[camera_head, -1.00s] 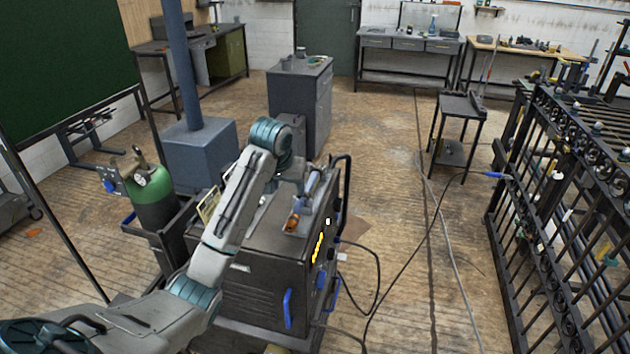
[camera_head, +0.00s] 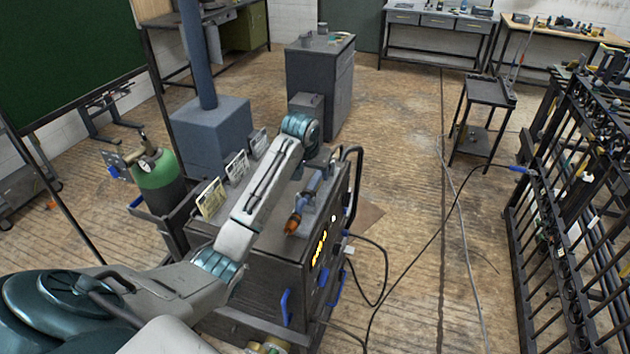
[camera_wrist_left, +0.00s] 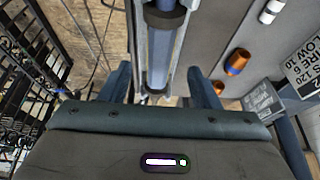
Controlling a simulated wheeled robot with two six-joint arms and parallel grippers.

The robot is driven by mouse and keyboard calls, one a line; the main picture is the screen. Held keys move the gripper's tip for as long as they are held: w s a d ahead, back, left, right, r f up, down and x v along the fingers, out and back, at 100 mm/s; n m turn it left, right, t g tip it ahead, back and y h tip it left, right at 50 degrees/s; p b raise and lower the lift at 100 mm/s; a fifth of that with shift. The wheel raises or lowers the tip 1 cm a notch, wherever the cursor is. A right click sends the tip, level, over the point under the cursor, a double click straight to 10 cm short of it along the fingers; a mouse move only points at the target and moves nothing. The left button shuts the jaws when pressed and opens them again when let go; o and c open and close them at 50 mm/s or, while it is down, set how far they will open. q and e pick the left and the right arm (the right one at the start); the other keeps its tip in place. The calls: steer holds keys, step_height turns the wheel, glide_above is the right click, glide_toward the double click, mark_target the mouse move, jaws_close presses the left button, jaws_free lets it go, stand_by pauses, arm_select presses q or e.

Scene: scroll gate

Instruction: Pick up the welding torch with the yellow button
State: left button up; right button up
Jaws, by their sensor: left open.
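A torch with an orange nozzle (camera_head: 292,222) and a blue-grey handle (camera_head: 313,183) lies on top of the dark welding machine (camera_head: 262,262). I cannot make out a yellow button on it. My left gripper (camera_head: 325,172) is above the machine's top by the handle; my own arm partly hides it. In the left wrist view my left gripper (camera_wrist_left: 160,92) is open, its dark blue fingers apart. A blue-grey cylinder (camera_wrist_left: 158,60) between pale rails runs toward the gap between them; contact is not clear. Two orange nozzles, one nearer (camera_wrist_left: 237,62), lie to its right. My right gripper is not seen.
Small placards (camera_head: 212,199) stand along the machine's left edge. A green gas bottle (camera_head: 158,180) stands left of it. A dark handle frame (camera_head: 357,180) rises at its right edge. Black cables cross the floor at right, toward a black metal gate (camera_head: 580,200). Floor between is mostly free.

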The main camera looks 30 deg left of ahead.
mark_target(314, 181)
arm_select(q)
steer(key=x, duration=0.1)
steer(key=p+x, duration=0.2)
steer(key=shift+s+d+f, duration=0.1)
steer(key=shift+s+f, duration=0.1)
steer(key=shift+f, duration=0.35)
steer(key=shift+w+f, duration=0.15)
steer(key=c, duration=1.1)
steer(key=shift+c, duration=0.4)
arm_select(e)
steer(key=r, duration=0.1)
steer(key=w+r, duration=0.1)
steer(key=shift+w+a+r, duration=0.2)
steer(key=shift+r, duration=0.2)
